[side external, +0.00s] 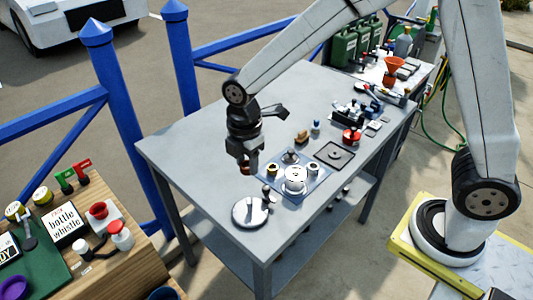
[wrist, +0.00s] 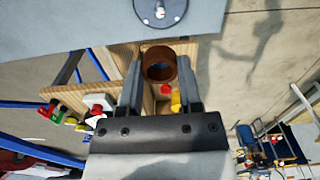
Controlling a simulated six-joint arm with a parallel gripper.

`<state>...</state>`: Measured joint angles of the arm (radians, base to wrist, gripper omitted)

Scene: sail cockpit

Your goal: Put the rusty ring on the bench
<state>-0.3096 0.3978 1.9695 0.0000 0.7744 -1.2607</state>
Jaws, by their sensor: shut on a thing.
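My gripper (side external: 246,163) is shut on the rusty ring (wrist: 160,55). The ring is a short brown open cylinder, gripped across its sides between the two fingers (wrist: 160,88). In the side external view the ring (side external: 245,169) shows small and dark below the fingers, in the air. The grey metal bench (side external: 185,150) stands in the middle of the side external view, and its grey top also fills the upper part of the wrist view (wrist: 100,20). I cannot tell the exact height of the ring above it.
A round silver plate (side external: 248,212) and a blue mat (side external: 318,183) with metal parts lie on the grey bench. A wooden table (side external: 128,258) with signs and coloured items stands at lower left. Blue railings (side external: 118,95) run behind. The bench's left end is bare.

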